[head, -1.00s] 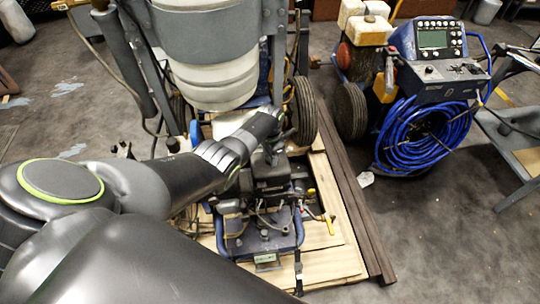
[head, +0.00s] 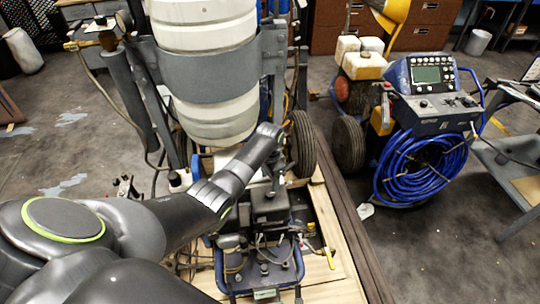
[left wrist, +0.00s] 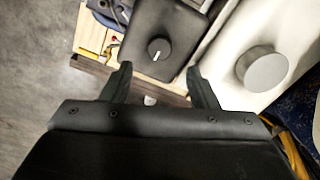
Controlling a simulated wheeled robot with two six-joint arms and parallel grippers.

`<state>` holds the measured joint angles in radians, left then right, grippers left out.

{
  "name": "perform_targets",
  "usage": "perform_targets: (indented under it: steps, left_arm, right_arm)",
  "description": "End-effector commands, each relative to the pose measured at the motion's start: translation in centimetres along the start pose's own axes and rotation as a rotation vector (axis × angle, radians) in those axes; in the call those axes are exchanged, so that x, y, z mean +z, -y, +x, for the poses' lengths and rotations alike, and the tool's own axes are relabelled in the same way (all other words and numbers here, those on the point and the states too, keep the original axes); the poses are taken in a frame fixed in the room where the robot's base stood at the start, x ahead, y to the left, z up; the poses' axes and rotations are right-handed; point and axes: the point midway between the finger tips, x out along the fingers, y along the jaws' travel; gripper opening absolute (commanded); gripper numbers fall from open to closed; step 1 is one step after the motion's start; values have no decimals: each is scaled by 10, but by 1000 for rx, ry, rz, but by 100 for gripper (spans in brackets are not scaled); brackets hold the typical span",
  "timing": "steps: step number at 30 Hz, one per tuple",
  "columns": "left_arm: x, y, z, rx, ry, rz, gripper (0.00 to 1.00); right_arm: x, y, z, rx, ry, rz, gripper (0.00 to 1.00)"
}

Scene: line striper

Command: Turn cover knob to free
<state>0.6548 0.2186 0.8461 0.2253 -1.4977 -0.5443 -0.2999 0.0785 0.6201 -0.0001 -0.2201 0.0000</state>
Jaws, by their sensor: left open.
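A round black knob (left wrist: 158,49) with a white mark line sits on a black cover (left wrist: 168,22) in the left wrist view. My left gripper (left wrist: 160,84) is open, with the knob centred beyond its two fingertips and nothing between them. The white mark points roughly along the line between the camera and the far side. In the head view my left gripper (head: 274,168) reaches down above the black engine-like unit (head: 270,203) of the striper. The knob cannot be made out there. My right gripper is not in view.
A larger grey round cap (left wrist: 262,68) stands on a pale surface right of the cover. A white tank (head: 207,100) rises beside my arm in the head view. A blue hose machine (head: 425,130) stands to the right. Open floor lies at the lower right.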

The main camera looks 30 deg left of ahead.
Motion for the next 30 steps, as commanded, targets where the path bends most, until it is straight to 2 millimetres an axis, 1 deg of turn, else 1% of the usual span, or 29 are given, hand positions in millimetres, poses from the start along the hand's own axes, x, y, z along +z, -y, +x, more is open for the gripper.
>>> perform_targets:
  steps: [1,9,15,18,21,30]
  left_arm:
    - [0,1,-11,-2,-3,0,54]
    - [-1,0,-61,-3,-4,1,54]
    - [-1,1,-90,-2,-3,0,54]
    - [-1,0,-98,-1,-2,0,54]
    - [0,0,-101,0,-1,1,54]
    - [0,0,-102,0,0,0,54]
  right_arm:
    - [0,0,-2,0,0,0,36]
    - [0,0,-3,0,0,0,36]
    - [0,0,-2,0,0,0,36]
    - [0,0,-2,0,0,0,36]
    - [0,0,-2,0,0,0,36]
    - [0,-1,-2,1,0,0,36]
